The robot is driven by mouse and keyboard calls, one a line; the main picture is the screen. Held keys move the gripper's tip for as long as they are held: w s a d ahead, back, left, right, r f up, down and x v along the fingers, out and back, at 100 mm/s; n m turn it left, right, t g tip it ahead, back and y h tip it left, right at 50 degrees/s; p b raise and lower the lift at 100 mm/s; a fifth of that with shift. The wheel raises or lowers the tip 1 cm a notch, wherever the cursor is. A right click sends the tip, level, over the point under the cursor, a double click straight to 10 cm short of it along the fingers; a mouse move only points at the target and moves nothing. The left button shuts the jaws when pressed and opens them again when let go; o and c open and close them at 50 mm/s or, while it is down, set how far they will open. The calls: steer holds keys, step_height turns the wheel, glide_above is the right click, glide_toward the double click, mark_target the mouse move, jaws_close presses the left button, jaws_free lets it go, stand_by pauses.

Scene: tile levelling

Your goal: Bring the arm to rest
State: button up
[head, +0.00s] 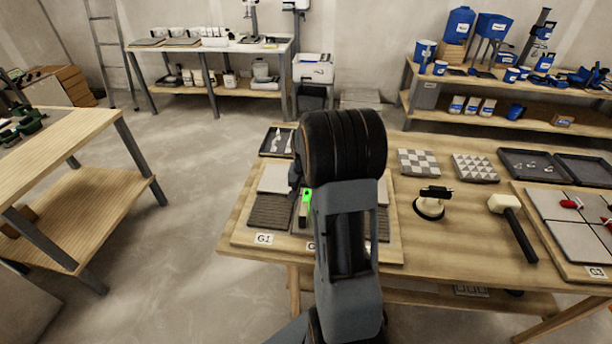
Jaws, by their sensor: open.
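My arm rises from the bottom centre in front of the workbench (440,250). Its large dark joint covers much of the view behind it. A dark part at the joint's left edge looks like my gripper (295,174), mostly hidden; its fingertips cannot be made out clearly. It is above the board marked G1 (240,240), which carries grey tiles (270,211). A small pale tool with a bright green top (307,196) stands beside the arm over these tiles. I cannot tell whether my gripper touches it.
Right of my arm are patterned tile samples (418,163), a suction cup (430,204), a mallet (514,225), black trays (532,164) and board G3 (568,264). A black tray (275,142) lies behind the tiles. Another table (85,130) stands left, across open floor (190,230).

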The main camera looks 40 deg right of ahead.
step_height(320, 180, up, 8)
stand_by(0.4)
steer(key=shift+s+a+f+n, duration=0.6)
steer(key=shift+s+f+n, duration=0.15)
steer(key=shift+s, duration=0.2)
steer(key=s+a+r+n+t, duration=0.1)
steer(key=s+a+r+n, duration=0.2)
steer(key=s+a, duration=0.3)
steer(key=s+a+r+n+t, duration=0.2)
steer(key=s+a+r+n, duration=0.1)
steer(key=a, duration=0.9)
steer(key=s+n, duration=0.1)
steer(key=s, duration=0.1)
steer(key=shift+s+t, duration=0.3)
steer(key=shift+s, duration=0.1)
